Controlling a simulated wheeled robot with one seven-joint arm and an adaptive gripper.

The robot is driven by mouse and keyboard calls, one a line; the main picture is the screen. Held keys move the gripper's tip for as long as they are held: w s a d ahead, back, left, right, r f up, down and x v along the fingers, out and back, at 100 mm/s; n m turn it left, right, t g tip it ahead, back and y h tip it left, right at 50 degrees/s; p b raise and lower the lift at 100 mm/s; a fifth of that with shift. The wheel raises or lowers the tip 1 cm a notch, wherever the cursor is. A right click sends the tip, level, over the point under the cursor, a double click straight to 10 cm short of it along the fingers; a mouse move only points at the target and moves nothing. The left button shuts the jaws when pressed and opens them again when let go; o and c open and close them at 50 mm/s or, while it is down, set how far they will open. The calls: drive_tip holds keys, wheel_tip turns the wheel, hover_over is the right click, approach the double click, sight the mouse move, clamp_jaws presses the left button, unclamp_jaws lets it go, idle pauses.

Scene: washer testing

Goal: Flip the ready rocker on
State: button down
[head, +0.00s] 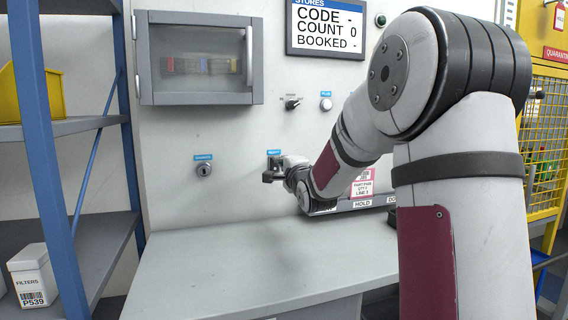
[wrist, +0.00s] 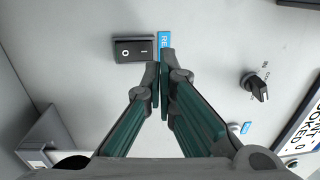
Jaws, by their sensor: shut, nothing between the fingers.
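The ready rocker (wrist: 135,51) is a black switch on the grey wall panel, seen in the wrist view. It has an O mark on its left half and an I mark on its right half. A blue label (wrist: 164,45), partly hidden, sits beside its right end; in the head view the label (head: 273,153) shows above my gripper (head: 270,176). In the wrist view my gripper (wrist: 160,78) is shut and empty, its tips close to the rocker's lower right corner. I cannot tell whether they touch the panel. The head view hides the rocker behind my gripper.
A key switch (head: 204,170) is left of my gripper. A black selector knob (head: 292,103) and a pale button (head: 326,104) sit above it. A windowed cabinet (head: 152,99) juts out at upper left. The grey worktop (head: 240,265) below is clear.

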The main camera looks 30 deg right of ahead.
drive_tip(key=r+p+v, duration=0.1)
drive_tip(key=r+v, duration=0.1)
drive_tip(key=v, duration=0.6)
drive_tip(key=shift+s+p, duration=0.3)
drive_tip(key=shift+s, duration=0.05)
drive_tip(key=shift+f, duration=0.1)
drive_tip(key=s+a+f+n+g+y, duration=0.2)
drive_tip(key=s+a+f+n+g, duration=0.65)
drive_tip(key=s+a, duration=0.4)
drive_tip(key=s+a+f+n+g+y, duration=0.1)
drive_tip(key=s+a+f+n+g, duration=0.2)
drive_tip(key=s, duration=0.7)
drive_tip(key=s+a+f+n+g+y, duration=0.1)
drive_tip(key=s+a+n+g, duration=0.3)
drive_tip(key=s, duration=0.6)
drive_tip(key=s+a+f+n+g+y, duration=0.15)
drive_tip(key=s+a+n, duration=0.35)
drive_tip(key=s, duration=0.5)
wheel_tip(320, 180, up, 22)
drive_tip(key=d+t+p, duration=0.1)
drive_tip(key=t+p, duration=0.2)
drive_tip(key=p, duration=1.8)
drive_tip(key=shift+w+d+n, duration=0.2)
drive_tip(key=shift+n, duration=0.15)
drive_tip(key=shift+r, duration=0.1)
